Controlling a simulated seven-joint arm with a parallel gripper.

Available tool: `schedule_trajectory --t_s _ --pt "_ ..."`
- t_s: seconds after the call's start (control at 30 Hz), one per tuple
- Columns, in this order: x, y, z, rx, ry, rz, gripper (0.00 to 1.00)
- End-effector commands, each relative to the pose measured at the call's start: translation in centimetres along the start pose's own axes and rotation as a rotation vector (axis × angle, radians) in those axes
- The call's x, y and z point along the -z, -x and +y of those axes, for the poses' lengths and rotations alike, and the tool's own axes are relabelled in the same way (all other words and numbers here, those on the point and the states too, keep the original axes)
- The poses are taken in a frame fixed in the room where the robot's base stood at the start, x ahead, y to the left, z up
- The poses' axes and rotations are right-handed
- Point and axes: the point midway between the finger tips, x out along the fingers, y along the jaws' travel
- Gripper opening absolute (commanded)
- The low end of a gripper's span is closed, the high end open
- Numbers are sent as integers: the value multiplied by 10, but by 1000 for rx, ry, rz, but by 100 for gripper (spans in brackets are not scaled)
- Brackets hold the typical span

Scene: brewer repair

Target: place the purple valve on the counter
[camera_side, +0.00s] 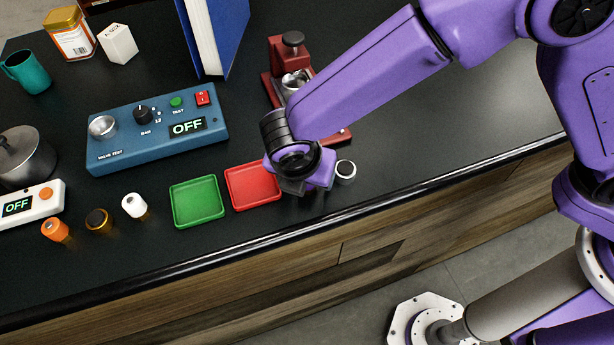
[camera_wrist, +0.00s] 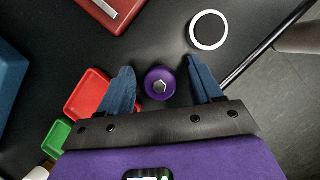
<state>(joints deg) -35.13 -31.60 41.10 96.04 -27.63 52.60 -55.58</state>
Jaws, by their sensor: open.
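The purple valve (camera_wrist: 160,83) stands on the black counter (camera_wrist: 165,35) in the wrist view, round with a metal hex top. My gripper (camera_wrist: 163,84) is open, with one blue finger on each side of the valve and a gap to each. I cannot tell its exact height above the counter. In the side view my gripper (camera_side: 306,186) is low over the counter, right of the red tray, and hides the valve.
A white-rimmed round part (camera_side: 345,171) sits close right of my gripper. The red tray (camera_side: 253,186) and green tray (camera_side: 197,201) lie to the left. A red machine (camera_side: 290,85) stands behind my arm. The counter's front edge (camera_side: 400,190) is near.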

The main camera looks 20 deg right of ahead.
Motion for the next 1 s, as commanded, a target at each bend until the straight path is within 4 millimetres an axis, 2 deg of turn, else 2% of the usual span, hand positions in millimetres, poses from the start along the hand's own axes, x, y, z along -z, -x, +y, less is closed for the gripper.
schedule_trajectory --t_s 0.07,0.2,0.27,0.67,0.9,1.0 --pt "0 0 0 0 0 0 61" --pt "0 0 0 0 0 0 16" --pt "0 0 0 0 0 0 0" --pt "-2 6 1 -3 0 0 0" --pt "-13 32 1 -4 -2 1 0" --pt "-18 44 -12 -5 -1 1 0"
